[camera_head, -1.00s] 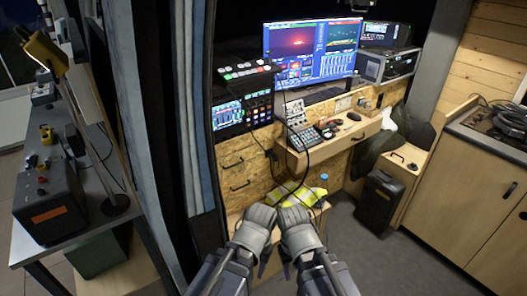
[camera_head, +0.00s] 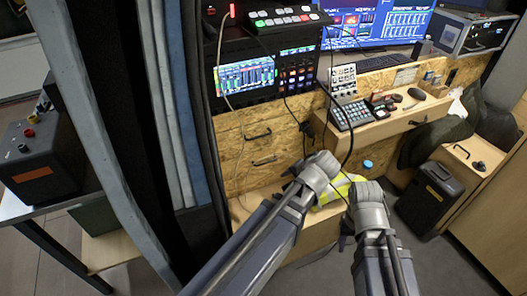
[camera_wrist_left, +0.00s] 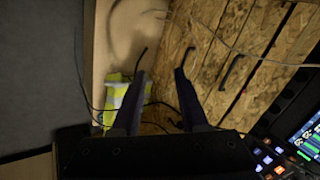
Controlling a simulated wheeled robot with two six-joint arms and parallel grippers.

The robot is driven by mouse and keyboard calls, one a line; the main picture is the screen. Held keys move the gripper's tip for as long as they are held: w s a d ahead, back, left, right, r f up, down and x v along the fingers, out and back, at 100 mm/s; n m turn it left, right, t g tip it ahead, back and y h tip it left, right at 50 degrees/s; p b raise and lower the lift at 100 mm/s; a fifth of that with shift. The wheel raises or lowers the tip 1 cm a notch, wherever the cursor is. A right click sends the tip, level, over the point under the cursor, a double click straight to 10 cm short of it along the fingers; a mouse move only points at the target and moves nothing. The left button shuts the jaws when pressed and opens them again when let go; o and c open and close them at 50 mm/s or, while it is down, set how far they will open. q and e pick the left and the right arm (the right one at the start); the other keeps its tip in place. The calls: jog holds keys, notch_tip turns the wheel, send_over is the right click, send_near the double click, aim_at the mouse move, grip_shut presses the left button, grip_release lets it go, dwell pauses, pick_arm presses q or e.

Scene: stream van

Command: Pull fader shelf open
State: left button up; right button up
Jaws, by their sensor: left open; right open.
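The light wood shelf (camera_head: 437,103) juts out from the chipboard wall below the monitor. It carries a keypad, a small mixer panel and a mouse, and a dark handle (camera_head: 418,122) is on its front face. My left gripper (camera_head: 291,178) is open and empty, below and left of the shelf, near the chipboard drawer fronts. In the left wrist view its fingers (camera_wrist_left: 160,75) stand apart with chipboard behind them. My right gripper (camera_head: 345,232) is open, lower and further right, apart from the shelf; its fingertips are partly hidden.
Two drawer handles (camera_head: 258,134) are on the chipboard at left. A yellow vest (camera_head: 330,193) lies on the low bench behind my grippers. Black cables hang past the shelf's left end. A black case (camera_head: 428,200) stands on the floor at right.

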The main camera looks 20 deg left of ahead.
pick_arm(q)
jog(key=w+a+f+m+t+y+b, duration=0.1)
jog(key=w+a+f+t+y+b, duration=0.2)
jog(key=w+a+b, duration=0.35)
jog(key=m+t+y+b, duration=0.3)
jog(key=b, duration=0.4)
send_near(260, 137)
jog(key=b+x, duration=0.1)
jog(key=x, duration=0.8)
jog(key=shift+b, duration=0.35)
pick_arm(e)
notch_tip(260, 137, down, 18)
pick_arm(q)
jog(key=shift+d+f, duration=0.1)
grip_shut()
